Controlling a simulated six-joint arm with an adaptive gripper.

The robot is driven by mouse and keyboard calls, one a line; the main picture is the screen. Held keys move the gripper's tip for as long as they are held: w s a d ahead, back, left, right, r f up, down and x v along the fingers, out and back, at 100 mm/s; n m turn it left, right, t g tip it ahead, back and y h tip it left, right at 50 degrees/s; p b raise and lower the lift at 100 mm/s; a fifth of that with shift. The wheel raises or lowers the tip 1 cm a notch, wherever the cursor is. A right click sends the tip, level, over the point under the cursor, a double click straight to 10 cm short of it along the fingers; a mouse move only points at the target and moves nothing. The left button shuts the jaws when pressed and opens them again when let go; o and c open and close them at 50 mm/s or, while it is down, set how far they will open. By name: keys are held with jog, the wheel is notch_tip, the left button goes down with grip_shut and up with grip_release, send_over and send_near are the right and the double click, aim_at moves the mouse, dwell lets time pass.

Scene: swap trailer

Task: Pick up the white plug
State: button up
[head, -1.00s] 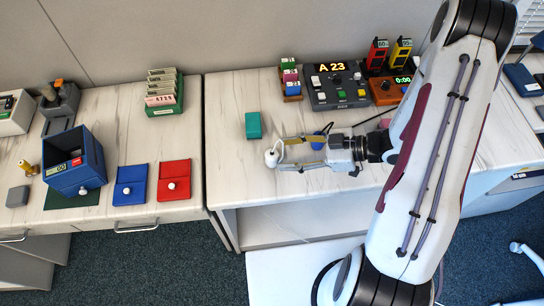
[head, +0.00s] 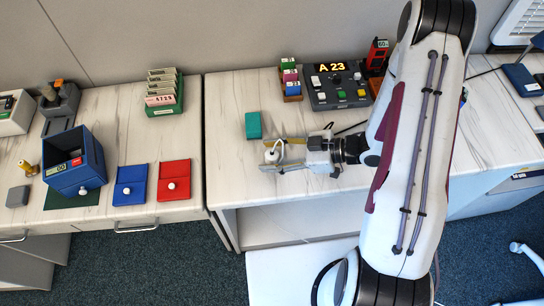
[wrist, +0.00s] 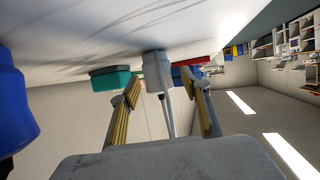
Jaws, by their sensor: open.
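The white plug (head: 272,155) is at the front left of the right desk. In the wrist view the plug (wrist: 155,72) is pale and rounded, with a thin stem or cable pointing toward me. My gripper (head: 264,155) is open, with one finger on each side of the plug in the head view. In the wrist view my gripper (wrist: 163,92) also shows its fingers spread, with visible gaps beside the plug. Contact is not visible.
A teal block (head: 253,125) lies just behind the plug. A dark control box (head: 337,88) and a card rack (head: 290,84) stand at the back. A blue rounded object (wrist: 14,105) is close at the left in the wrist view. The desk left of the plug is clear.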

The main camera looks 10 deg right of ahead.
aim_at(272, 153)
dwell(0.5)
jog(key=c, duration=1.2)
jog(key=shift+r, duration=0.15)
jog(key=shift+r, duration=4.85)
